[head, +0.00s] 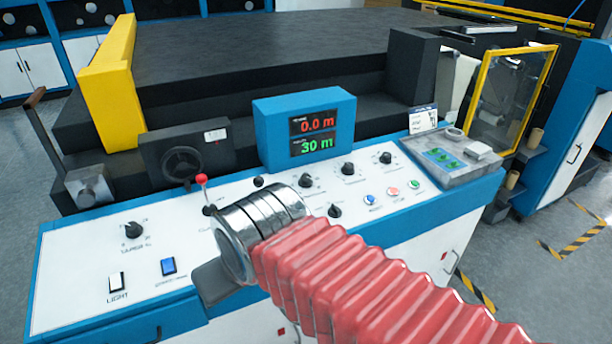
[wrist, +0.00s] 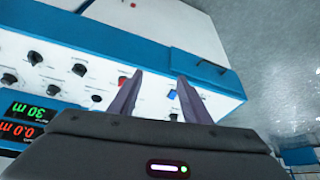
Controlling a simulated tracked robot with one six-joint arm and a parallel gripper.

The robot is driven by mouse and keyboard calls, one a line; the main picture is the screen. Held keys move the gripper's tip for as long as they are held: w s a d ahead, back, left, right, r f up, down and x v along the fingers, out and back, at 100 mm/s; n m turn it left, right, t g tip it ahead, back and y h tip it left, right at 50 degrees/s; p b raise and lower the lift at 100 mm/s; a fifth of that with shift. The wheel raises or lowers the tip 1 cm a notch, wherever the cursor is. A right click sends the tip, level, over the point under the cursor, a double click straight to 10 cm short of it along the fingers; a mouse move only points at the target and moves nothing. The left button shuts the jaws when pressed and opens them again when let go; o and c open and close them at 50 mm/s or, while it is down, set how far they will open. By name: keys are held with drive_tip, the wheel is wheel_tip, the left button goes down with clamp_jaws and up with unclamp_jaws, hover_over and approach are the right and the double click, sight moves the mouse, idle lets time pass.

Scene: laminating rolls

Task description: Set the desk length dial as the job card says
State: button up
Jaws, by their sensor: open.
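The desk (head: 75,262) has a white sloping top with several black dials, among them one at the left (head: 133,230), one in the middle (head: 306,180) and one nearer the front (head: 335,211). Their labels are too small to read, so I cannot tell which is the length dial. The display (head: 322,130) reads 0.0 m in red and 30 m in green. A small white card (head: 422,118), perhaps the job card, stands at the right; its writing is unreadable. My gripper (wrist: 160,78) is open and empty above the desk; in the head view my arm hides part of the panel.
A red-knobbed lever (head: 202,180) stands up beside my wrist. Light (head: 116,282) and blue (head: 168,266) switches lie front left. Coloured buttons (head: 393,192) and a grey tray (head: 450,160) are at the right. A yellow-framed guard (head: 512,100) rises beyond.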

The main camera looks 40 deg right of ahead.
drive_tip(key=w+d+r+m, duration=0.4)
drive_tip(key=w+d+m, duration=0.25)
drive_tip(key=m, duration=0.35)
drive_tip(key=m+g+h, duration=0.1)
drive_tip(key=m, duration=2.8)
hover_over(306, 177)
drive_tip(key=s+a, duration=0.2)
drive_tip(key=s, duration=0.4)
drive_tip(key=shift+w+d+f, duration=0.2)
drive_tip(key=shift+w, duration=0.05)
drive_tip(key=x, duration=1.3)
drive_tip(key=shift+d+f, duration=0.15)
drive_tip(key=shift+f, duration=0.25)
drive_tip(key=shift+c, duration=0.6)
